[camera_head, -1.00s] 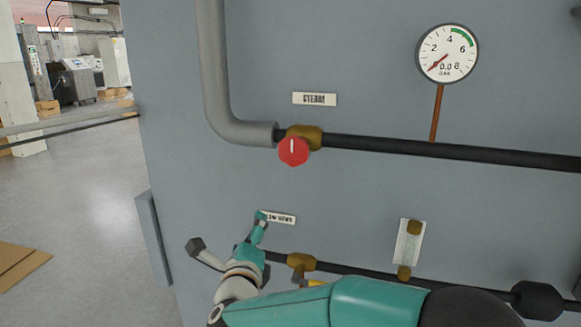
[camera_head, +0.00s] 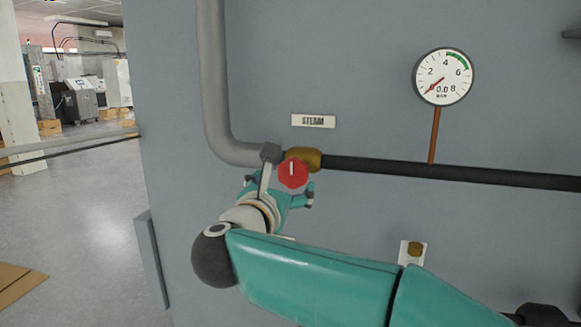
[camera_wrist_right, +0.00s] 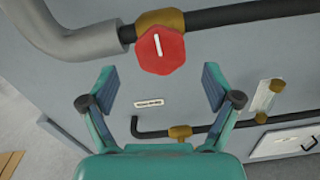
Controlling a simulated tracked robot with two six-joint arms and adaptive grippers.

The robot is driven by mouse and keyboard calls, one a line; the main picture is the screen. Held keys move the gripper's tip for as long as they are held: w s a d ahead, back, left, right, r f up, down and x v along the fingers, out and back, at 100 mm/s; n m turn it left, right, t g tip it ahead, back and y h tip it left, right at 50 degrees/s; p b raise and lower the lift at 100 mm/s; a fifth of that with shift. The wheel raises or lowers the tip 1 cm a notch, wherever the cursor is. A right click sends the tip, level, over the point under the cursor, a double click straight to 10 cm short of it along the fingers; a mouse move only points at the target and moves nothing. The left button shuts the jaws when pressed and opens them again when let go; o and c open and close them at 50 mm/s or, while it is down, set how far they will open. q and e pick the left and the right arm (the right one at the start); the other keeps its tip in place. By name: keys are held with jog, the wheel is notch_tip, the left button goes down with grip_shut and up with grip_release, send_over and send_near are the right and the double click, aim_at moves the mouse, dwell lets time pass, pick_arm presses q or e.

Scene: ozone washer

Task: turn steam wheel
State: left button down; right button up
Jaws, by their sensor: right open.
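The red steam wheel (camera_head: 293,174) with a white mark sits on a brass valve body (camera_head: 304,157) on the dark pipe, below the STEAM label (camera_head: 314,121). Its white mark stands upright in the head view. My right gripper (camera_head: 283,191) is just below and in front of the wheel, its fingers spread to either side. In the right wrist view the gripper (camera_wrist_right: 158,90) is open and empty, and the wheel (camera_wrist_right: 160,50) lies ahead of the fingertips, near the top and centred between them. No contact shows. My left gripper is not in view.
A gauge (camera_head: 443,76) reads about zero at upper right. A thick grey pipe (camera_head: 213,80) bends into the steam line beside the wheel. A lower pipe with a brass valve (camera_wrist_right: 180,132) shows in the wrist view. Open floor lies left of the panel.

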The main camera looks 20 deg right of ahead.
aim_at(290, 175)
jog(key=p+x, duration=0.1)
jog(key=x, duration=0.5)
jog(key=shift+w+d, duration=0.15)
jog(key=c, duration=1)
jog(key=shift+a, duration=0.35)
jog(key=shift+c, duration=0.8)
jog(key=shift+d, duration=0.25)
